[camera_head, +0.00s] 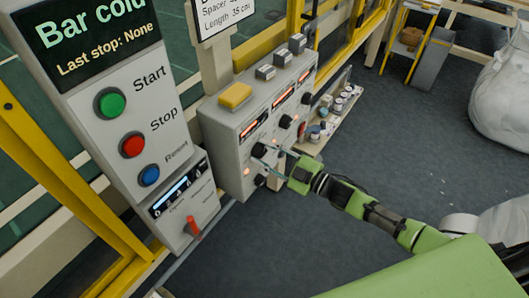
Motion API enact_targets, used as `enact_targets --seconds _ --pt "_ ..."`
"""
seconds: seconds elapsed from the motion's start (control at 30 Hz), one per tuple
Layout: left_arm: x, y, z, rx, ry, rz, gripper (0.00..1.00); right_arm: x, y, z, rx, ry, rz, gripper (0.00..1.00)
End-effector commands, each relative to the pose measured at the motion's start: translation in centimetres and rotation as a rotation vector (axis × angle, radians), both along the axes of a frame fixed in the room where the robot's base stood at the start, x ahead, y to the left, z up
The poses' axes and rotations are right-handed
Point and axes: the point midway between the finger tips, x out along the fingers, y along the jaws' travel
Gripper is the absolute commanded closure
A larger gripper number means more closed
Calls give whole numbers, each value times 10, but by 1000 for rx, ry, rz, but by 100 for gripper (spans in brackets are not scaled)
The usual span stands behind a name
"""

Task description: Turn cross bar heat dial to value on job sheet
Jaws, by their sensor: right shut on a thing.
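A grey control box (238,150) carries several black dials below red displays; their labels are too small to read, so I cannot tell which is marked cross bar heat. My right gripper (268,151) reaches in from the right and is shut on the nearest black dial (258,150) on the box's front face. The fingers partly cover this dial, and its setting cannot be read. The job sheet (216,14) is cut off by the top edge; only "Spacer" and a "Length" line show in part. My left gripper is not in view.
A left panel reads "Bar cold" and "Last stop: None" (95,30), with green Start (110,103), red Stop (132,145) and blue Reset (149,175) buttons. A shelf of small items (335,115) stands behind my gripper. Open floor lies right.

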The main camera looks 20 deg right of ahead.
Motion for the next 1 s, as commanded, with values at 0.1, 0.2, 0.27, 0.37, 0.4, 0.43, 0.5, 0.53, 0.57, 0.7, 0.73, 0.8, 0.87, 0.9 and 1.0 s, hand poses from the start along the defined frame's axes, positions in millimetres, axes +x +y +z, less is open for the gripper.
enact_targets --seconds 0.1,0.2,0.27,0.37,0.4,0.43,0.5,0.53,0.57,0.7,0.73,0.8,0.87,0.9,1.0 --pt "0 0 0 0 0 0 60 0 0 -1 1 2 0 89" --pt "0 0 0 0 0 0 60 0 0 -1 1 2 0 89" --pt "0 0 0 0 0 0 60 0 0 -1 0 2 0 89" --pt "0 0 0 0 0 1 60 0 0 -1 0 2 0 55" --pt "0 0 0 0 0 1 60 0 0 -1 0 2 0 51" --pt "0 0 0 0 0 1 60 0 0 -1 0 2 0 51" --pt "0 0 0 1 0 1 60 0 0 -1 0 2 0 51" --pt "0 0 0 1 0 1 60 0 0 -1 0 2 0 51" --pt "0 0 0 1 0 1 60 0 0 -1 0 2 0 51" --pt "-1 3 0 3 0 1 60 0 0 0 0 1 -1 51" --pt "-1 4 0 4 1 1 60 -1 -1 -1 0 2 0 51" --pt "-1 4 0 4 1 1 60 -4 -3 -1 0 3 -1 51" --pt "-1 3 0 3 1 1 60 -10 -7 -1 1 2 0 51" --pt "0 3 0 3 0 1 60 -15 -11 -2 0 3 0 51" --pt "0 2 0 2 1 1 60 -30 -23 -2 -1 6 -2 51"
